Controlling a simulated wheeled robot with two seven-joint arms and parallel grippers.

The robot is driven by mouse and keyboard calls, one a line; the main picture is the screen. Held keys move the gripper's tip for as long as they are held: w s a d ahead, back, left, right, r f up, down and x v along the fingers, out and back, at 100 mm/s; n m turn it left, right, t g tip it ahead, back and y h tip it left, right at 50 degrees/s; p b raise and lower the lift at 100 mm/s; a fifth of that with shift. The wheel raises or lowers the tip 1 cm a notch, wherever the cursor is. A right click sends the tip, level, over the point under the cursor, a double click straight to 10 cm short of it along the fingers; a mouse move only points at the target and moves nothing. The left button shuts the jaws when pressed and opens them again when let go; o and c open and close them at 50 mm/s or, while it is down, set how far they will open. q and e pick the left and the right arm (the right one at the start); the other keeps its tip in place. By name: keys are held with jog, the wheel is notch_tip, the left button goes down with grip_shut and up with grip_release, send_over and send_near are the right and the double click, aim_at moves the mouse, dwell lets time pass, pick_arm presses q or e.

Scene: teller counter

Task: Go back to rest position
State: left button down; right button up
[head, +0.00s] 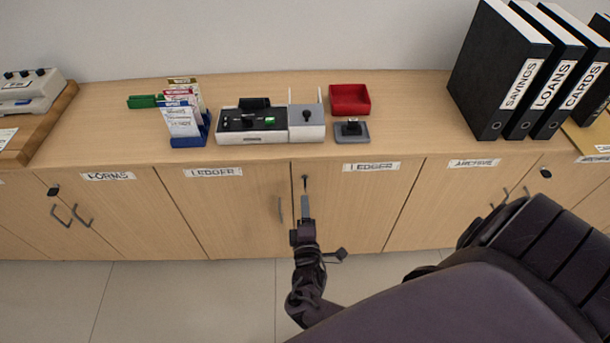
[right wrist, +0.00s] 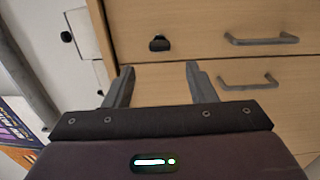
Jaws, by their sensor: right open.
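My right gripper (head: 305,207) is in front of the right-hand LEDGER door (head: 345,215), just below a dark lock (head: 304,180). In the right wrist view its two grey fingers (right wrist: 160,72) stand apart with nothing between them. A black lock (right wrist: 159,43) shows beyond the gap between the fingertips, apart from them. Two bar handles (right wrist: 260,40) (right wrist: 250,81) are to the right of it. My right arm comes in from the lower right of the head view and hides some of the cabinet and floor. My left gripper is not in view.
On the wooden counter (head: 410,110) stand a card holder (head: 188,141), a black-and-grey device (head: 250,125), a red tray (head: 349,100), a small grey pad (head: 351,133) and several black binders (head: 497,70). Door handles (head: 82,213) project from the cabinet front. The floor (head: 180,300) at lower left is clear.

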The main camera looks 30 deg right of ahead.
dwell(0.3)
jog(key=s+a+f+m+g+y+p, duration=0.1)
jog(key=s+f+m+g+y, duration=0.15)
jog(key=s+f, duration=0.55)
jog(key=s+f+m+g+y+p, duration=0.1)
jog(key=s+f+g+y, duration=0.3)
jog(key=f, duration=0.8)
jog(key=s+a+f+m+g+y, duration=0.1)
jog(key=s+f+m+g, duration=0.1)
jog(key=s, duration=0.6)
jog(key=s+a+f+m+g, duration=0.2)
jog(key=s+f+g, duration=0.1)
jog(key=s, duration=0.5)
jog(key=s+a+f+m+g+y, duration=0.1)
jog(key=s+f+m+g, duration=0.1)
jog(key=s+f, duration=0.3)
jog(key=s+g+p, duration=0.1)
jog(key=s, duration=0.2)
jog(key=shift+s+a+y, duration=0.2)
jog(key=shift+a+y, duration=0.1)
jog(key=shift+y, duration=0.05)
